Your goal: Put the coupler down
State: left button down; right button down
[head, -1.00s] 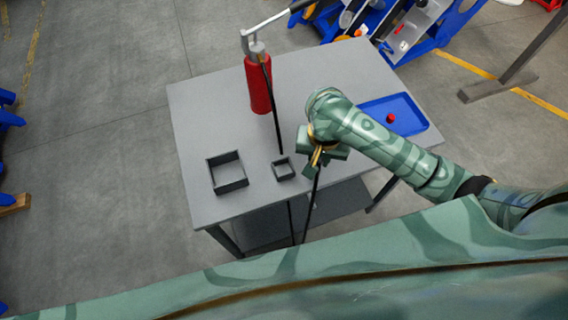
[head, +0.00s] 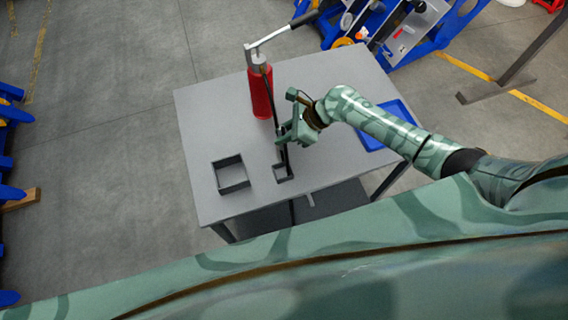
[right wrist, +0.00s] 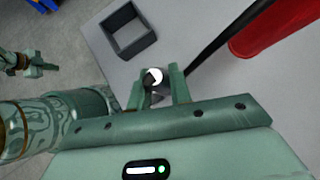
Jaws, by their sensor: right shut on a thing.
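My right gripper (head: 283,138) is over the grey table, just behind the small dark square holder (head: 283,173). In the right wrist view its fingers (right wrist: 157,88) are shut on the coupler (right wrist: 156,98), a small dark and grey piece with a bright round end, partly hidden between them. A black hose (right wrist: 215,45) runs up to the gripper from the red pump (head: 261,92). I cannot tell the coupler's height above the table. My left gripper (right wrist: 28,66) is at the left edge of the right wrist view, away from the table; its jaws are unclear.
A larger open square holder (head: 231,174) stands left of the small one; it also shows in the wrist view (right wrist: 128,31). A blue tray (head: 397,112) lies at the table's right, partly behind my arm. The table's left part (head: 215,120) is bare.

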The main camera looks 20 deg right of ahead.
jog(key=s+f, duration=0.1)
jog(key=s+a+f+b, duration=0.1)
jog(key=f, duration=0.1)
jog(key=s+f, duration=0.2)
jog(key=shift+s+a+f, duration=0.1)
jog(key=shift+a+f, duration=0.05)
jog(key=shift+f, duration=0.1)
jog(key=f+b, duration=0.1)
jog(key=f, duration=0.1)
jog(key=f+b, duration=0.1)
jog(key=shift+s+f+b, duration=0.3)
jog(key=shift+f, duration=0.05)
jog(key=c, duration=1.3)
grip_release()
jog(key=shift+r, duration=0.15)
jog(key=shift+d+r+p, duration=0.25)
jog(key=shift+r+p, duration=0.1)
jog(key=shift+p, duration=0.05)
jog(key=shift+p+v, duration=1.7)
jog(key=shift+v, duration=3.85)
